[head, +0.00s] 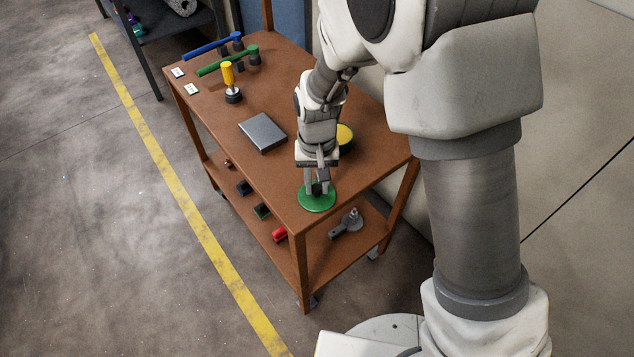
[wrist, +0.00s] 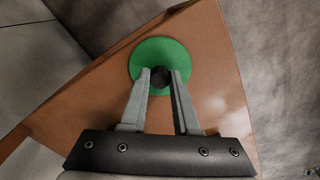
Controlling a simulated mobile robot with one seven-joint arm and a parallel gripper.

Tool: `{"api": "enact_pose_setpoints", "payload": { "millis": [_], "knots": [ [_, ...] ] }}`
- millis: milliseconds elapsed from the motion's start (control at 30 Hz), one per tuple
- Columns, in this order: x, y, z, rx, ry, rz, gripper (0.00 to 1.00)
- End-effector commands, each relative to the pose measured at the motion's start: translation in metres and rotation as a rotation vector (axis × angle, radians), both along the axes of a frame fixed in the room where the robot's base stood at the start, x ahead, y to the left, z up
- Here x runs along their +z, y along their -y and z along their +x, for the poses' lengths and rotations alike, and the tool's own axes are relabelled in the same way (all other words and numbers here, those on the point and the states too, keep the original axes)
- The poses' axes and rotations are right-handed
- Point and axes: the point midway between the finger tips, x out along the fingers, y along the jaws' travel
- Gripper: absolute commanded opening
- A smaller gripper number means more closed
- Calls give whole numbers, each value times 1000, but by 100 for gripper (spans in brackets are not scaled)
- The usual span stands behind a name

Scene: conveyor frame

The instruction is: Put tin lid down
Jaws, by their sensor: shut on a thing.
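The tin lid (head: 317,204) is a flat green disc with a black knob at its centre. It is at the near corner of the brown cart's top (head: 290,190). In the wrist view the green lid (wrist: 148,55) lies ahead of the fingers, close to the cart's edge. My gripper (head: 318,188) points down and is shut on the black knob (wrist: 157,76). The lid looks level and at or very near the cart top; I cannot tell whether it touches. The fingers hide part of the knob.
A yellow-topped round tin (head: 345,136) stands behind my gripper. A grey box (head: 262,132), a yellow-handled tool (head: 228,76), and blue (head: 210,45) and green (head: 225,62) tools are farther back. The lower shelf holds several small items.

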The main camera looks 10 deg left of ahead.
Motion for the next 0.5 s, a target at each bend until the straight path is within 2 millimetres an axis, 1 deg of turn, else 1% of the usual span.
{"api": "enact_pose_setpoints", "payload": {
  "millis": [33,67,200,233,500],
  "knots": [
    [-3,0,0,0,0,0,0],
    [-2,0,0,0,0,0,33],
    [-2,0,0,0,0,0,58],
    [-2,0,0,0,0,0,59],
    [-1,0,0,0,0,0,59]
  ]
}}
